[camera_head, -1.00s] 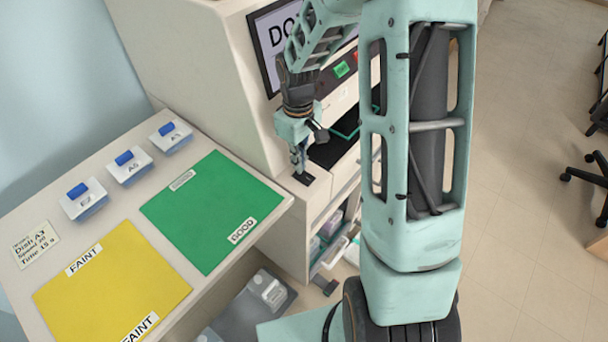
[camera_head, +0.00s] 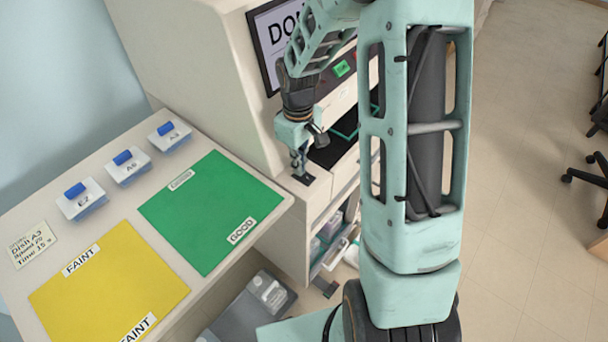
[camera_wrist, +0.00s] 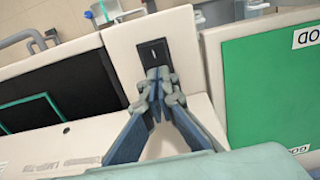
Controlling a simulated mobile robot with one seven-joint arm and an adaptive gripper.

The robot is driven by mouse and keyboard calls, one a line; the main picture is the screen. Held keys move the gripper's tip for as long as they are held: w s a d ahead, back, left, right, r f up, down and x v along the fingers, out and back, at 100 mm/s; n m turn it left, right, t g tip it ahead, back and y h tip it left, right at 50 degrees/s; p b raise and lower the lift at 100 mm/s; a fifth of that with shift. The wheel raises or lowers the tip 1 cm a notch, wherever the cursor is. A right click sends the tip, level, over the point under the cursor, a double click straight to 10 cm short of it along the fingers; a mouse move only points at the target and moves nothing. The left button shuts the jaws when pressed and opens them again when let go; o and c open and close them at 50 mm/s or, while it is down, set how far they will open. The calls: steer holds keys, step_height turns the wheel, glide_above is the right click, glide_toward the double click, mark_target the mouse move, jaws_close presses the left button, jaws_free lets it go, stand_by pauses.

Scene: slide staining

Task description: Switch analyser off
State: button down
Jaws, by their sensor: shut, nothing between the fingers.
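The analyser (camera_head: 195,60) is a large beige machine with a screen (camera_head: 272,50) whose visible letters begin "DON"; my arm hides the rest. A small black switch plate (camera_wrist: 152,48) with a pale upright mark is on its beige front corner panel. In the head view the plate (camera_head: 305,180) shows just under my fingertips. My gripper (camera_wrist: 158,76) is shut and empty, its tips over the lower edge of the plate. It also shows in the head view (camera_head: 300,170). I cannot tell whether the tips touch the switch.
A green button (camera_head: 342,68) and a red one sit below the screen. A dark recess with a green-framed tray (camera_wrist: 28,112) lies beside the switch. The side table holds a green mat (camera_head: 205,215), a yellow mat (camera_head: 110,285), several labelled lidded dishes (camera_head: 82,200) and a note card (camera_head: 32,245).

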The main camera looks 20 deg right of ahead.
steer(key=shift+r+p, duration=2.7)
steer(key=shift+r, duration=0.7)
